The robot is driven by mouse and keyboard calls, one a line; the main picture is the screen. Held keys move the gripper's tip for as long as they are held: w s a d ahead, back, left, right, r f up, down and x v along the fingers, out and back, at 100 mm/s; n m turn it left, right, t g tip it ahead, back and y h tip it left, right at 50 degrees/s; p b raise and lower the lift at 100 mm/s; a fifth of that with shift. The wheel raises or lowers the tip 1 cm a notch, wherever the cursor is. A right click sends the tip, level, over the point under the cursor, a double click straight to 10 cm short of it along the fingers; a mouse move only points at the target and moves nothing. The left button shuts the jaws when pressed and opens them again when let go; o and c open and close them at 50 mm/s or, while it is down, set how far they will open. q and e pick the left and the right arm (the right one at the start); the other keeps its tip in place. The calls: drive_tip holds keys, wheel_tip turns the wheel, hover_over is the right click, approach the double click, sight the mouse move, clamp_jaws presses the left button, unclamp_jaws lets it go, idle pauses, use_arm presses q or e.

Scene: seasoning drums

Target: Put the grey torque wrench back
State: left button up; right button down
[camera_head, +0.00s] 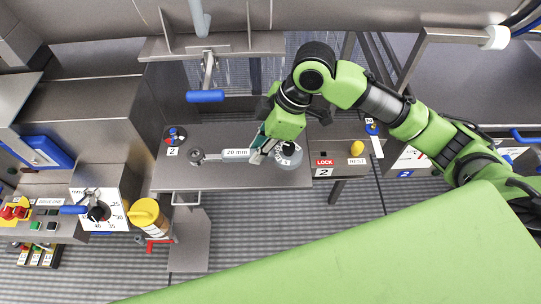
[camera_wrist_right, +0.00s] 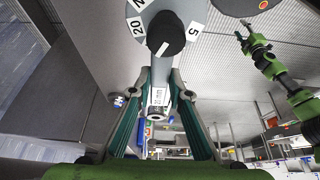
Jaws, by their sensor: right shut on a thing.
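The grey torque wrench (camera_head: 212,155) shows in the head view above the grey worktop, with a ring-shaped end at the left and a "20 mm" label on its shaft. My right gripper (camera_head: 258,152) is shut on it near the label's right end, beside a round grey dial (camera_head: 290,158) with numbers. In the wrist view the fingers of my right gripper (camera_wrist_right: 157,100) close on the wrench's grey shaft, and the dial with its black knob (camera_wrist_right: 165,35) is behind it. I cannot tell whether the wrench touches the worktop. A green arm, seemingly my left, is at the wrist view's right; its fingers are too small to judge.
A "LOCK" and "REST" panel (camera_head: 335,165) with a yellow knob (camera_head: 357,147) is right of the dial. A small cluster of coloured knobs (camera_head: 176,134) sits at the worktop's back left. A yellow-capped container (camera_head: 146,214) stands at front left. The worktop's front left is clear.

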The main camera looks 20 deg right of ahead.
drive_tip(key=d+f, duration=0.2)
drive_tip(key=f, duration=0.1)
drive_tip(key=shift+w+d+f, duration=0.25)
drive_tip(key=shift+w+d, duration=0.1)
drive_tip(key=shift+d, duration=0.05)
drive_tip(key=f, duration=0.1)
drive_tip(key=f+p, duration=0.1)
drive_tip(key=f, duration=0.1)
drive_tip(key=shift+d, duration=0.25)
drive_tip(key=shift+f, duration=0.35)
drive_tip(key=c, duration=1.9)
unclamp_jaws()
drive_tip(key=shift+f, duration=0.1)
